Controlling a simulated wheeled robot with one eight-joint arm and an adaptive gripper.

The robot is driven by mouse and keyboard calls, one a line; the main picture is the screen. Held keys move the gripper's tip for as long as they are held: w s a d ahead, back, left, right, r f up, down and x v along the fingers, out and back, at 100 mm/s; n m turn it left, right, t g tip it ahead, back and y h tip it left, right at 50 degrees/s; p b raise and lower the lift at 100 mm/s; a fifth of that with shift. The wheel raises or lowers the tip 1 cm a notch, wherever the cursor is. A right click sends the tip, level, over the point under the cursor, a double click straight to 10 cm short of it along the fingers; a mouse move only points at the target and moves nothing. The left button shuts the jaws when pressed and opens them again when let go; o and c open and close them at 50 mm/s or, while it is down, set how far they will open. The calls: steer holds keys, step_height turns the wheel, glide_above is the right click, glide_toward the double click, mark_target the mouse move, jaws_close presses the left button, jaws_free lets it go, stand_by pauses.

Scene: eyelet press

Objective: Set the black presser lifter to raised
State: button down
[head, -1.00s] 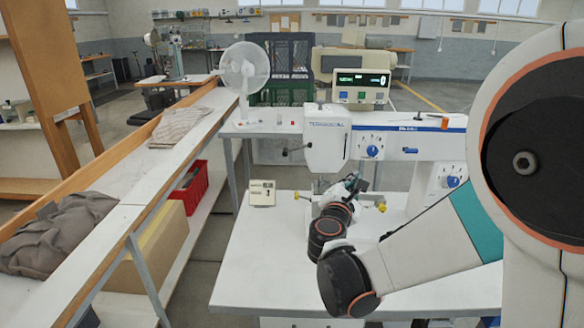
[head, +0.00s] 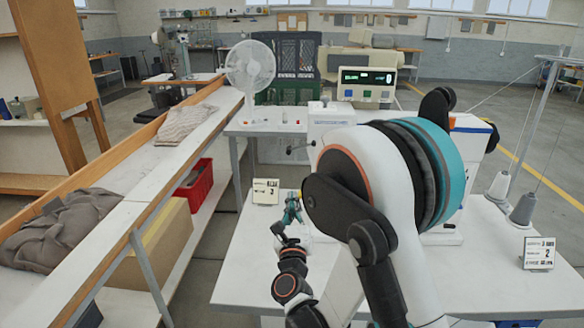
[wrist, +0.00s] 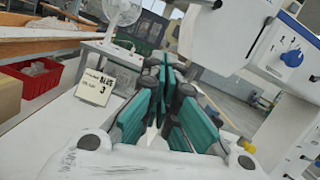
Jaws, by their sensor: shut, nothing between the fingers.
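The black presser lifter (head: 291,150) is a small dark lever with a knob, sticking out to the left from the white machine head (head: 330,115) in the head view. It looks near level, with the knob end slightly lower. My gripper (head: 292,198) has teal fingers and is below the lifter, apart from it, over the white table. In the wrist view my gripper (wrist: 168,75) is shut and empty, fingers pointing away from the camera. The machine (wrist: 225,35) fills the upper right there. I cannot clearly make out the lifter in that view. My arm hides much of the machine in the head view.
A small card (head: 265,191) stands on the white table (head: 240,270), left of my gripper. A white fan (head: 250,68) and control box (head: 367,86) are behind. A long bench (head: 150,180) runs along the left. Thread cones (head: 523,208) and another card (head: 538,253) stand at right.

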mark_target(300, 148)
steer(key=shift+w, duration=0.1)
steer(key=w+r+p, duration=0.1)
steer(key=w+r, duration=0.5)
steer(key=w, duration=0.3)
steer(key=shift+w+a+r+p, duration=0.15)
steer(key=shift+w+a+p, duration=0.15)
steer(key=shift+a+p, duration=0.15)
stand_by(0.4)
steer(key=shift+a+r+m, duration=0.2)
steer(key=shift+m, duration=0.3)
